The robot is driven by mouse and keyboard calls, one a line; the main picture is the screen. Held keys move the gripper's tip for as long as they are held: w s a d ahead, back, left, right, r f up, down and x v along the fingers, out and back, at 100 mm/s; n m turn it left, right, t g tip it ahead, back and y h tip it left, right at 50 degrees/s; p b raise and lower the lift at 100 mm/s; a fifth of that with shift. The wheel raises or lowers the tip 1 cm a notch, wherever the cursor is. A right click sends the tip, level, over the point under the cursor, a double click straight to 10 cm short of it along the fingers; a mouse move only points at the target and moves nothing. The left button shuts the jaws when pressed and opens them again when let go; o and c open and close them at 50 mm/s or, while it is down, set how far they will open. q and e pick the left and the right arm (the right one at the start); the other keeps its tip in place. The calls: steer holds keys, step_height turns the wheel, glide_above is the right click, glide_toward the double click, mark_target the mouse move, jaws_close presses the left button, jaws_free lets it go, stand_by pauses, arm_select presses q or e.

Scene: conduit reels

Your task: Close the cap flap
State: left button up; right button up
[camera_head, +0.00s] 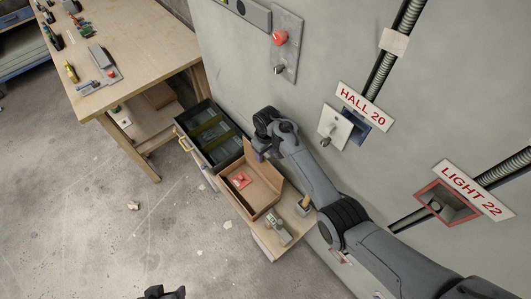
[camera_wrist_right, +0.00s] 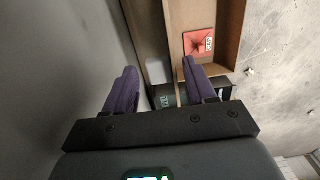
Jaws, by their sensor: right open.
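A pale plate with a small knob (camera_head: 334,127) stands out beside the open wall box (camera_head: 356,122) under the HALL 20 sign; it looks like the cap flap, hinged open to the left. My right gripper (camera_head: 262,153) is below and left of it, apart from it, over the open brown box. In the right wrist view its two purple fingers (camera_wrist_right: 160,90) are spread with nothing between them. A dark piece at the bottom edge, probably my left gripper (camera_head: 163,292), is mostly cut off.
The brown box (camera_head: 262,203) holds a red item (camera_head: 241,180), also in the wrist view (camera_wrist_right: 199,42). A dark crate (camera_head: 186,131) stands beside it. The LIGHT 22 box (camera_head: 445,203) is open at right. A workbench (camera_head: 128,45) stands at left; the floor (camera_head: 125,240) is mostly clear.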

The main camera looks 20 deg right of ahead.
steer(key=shift+c, duration=0.3)
jaws_close()
steer(key=shift+a+r+p, duration=0.1)
steer(key=shift+p, duration=0.25)
stand_by(0.4)
